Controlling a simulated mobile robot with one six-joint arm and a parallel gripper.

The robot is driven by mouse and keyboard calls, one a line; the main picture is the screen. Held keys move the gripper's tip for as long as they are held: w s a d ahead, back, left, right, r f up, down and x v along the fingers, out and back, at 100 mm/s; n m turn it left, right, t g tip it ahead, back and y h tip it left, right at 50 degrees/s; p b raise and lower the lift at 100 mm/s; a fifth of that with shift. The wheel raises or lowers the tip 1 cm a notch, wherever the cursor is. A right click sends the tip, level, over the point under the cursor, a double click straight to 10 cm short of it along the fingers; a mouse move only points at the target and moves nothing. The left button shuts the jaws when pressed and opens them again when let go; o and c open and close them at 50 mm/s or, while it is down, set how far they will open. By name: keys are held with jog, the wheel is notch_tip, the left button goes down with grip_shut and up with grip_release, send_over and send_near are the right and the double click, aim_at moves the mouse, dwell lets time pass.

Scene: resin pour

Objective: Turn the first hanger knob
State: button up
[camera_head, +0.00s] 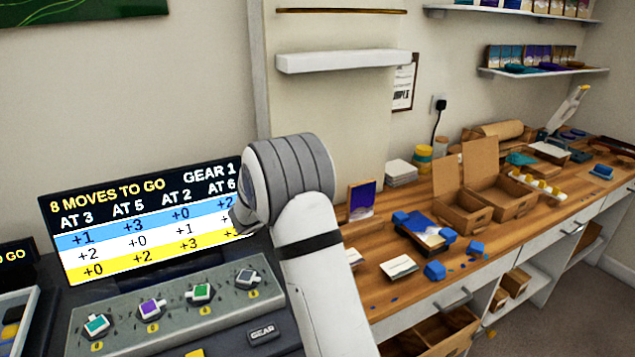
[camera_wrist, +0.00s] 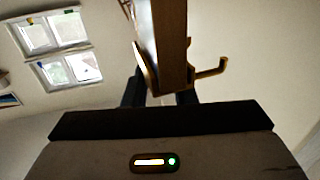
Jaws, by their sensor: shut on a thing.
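In the wrist view my gripper (camera_wrist: 160,98) has its two dark fingers close together at the lower end of a brown wooden piece (camera_wrist: 173,45). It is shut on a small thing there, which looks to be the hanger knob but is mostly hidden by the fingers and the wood. A brass L-shaped hook (camera_wrist: 210,72) sticks out to the right of the wood, clear of the fingers. In the head view my arm stands in front of the wall and its gripper is hidden, so I cannot tell which hanger knob this is.
A sign (camera_head: 150,217) reading "8 moves to go" stands behind a panel (camera_head: 170,325) with several small coloured knobs. A white shelf (camera_head: 340,60) and brass rail (camera_head: 340,11) are on the wall. The wooden bench (camera_head: 385,290) holds boxes and blue pieces.

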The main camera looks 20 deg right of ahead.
jog(key=shift+m+g, duration=0.3)
jog(key=shift+g, duration=0.1)
jog(key=o, duration=1)
jog(key=shift+r, duration=0.15)
notch_tip(320, 180, up, 10)
jog(key=shift+f+p, duration=0.2)
jog(key=shift+p, duration=0.35)
jog(key=shift+r, duration=0.1)
